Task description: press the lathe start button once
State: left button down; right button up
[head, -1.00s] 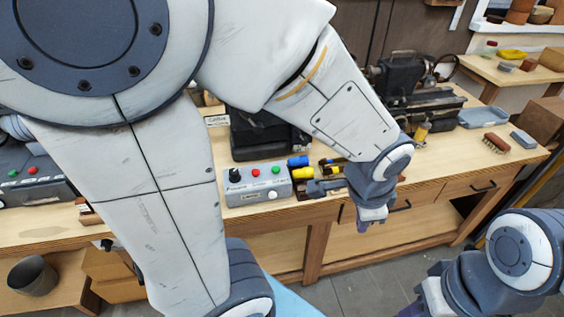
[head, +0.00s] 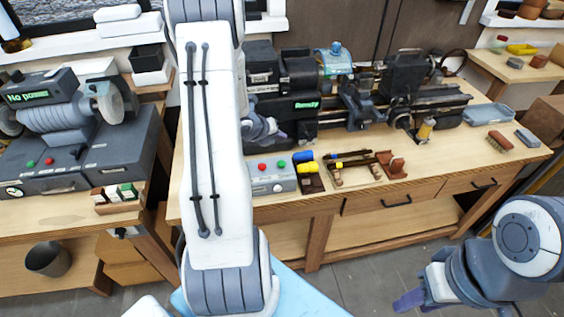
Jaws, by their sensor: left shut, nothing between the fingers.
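The lathe (head: 395,105) stands on the wooden bench, and its small screen (head: 306,105) reads "Ready". In front of it sits a grey control box (head: 262,182) with a red button (head: 262,166), a green button (head: 282,164) and a white button (head: 278,187). My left arm hides the left part of the box, and the button labels are too small to read. My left gripper (head: 280,134) is shut and empty, just behind the control box and in front of the lathe's left end, partly hidden by my arm. My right gripper (head: 408,301) is low at the right, away from the bench; its jaw opening is unclear.
On the left bench a machine's screen (head: 28,97) reads "No power".

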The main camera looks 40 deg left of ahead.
pick_arm(q)
jog(key=shift+f, duration=0.1)
jog(key=b, duration=0.6)
send_over(280, 165)
notch_tip(280, 165, down, 8)
jog(key=shift+r, duration=0.15)
jog(key=shift+s+f+b, duration=0.1)
jog(key=shift+f+b, duration=0.35)
jog(key=shift+d, duration=0.1)
dwell(1.3)
jog(key=shift+f+b, duration=0.4)
jog(key=shift+b, duration=0.25)
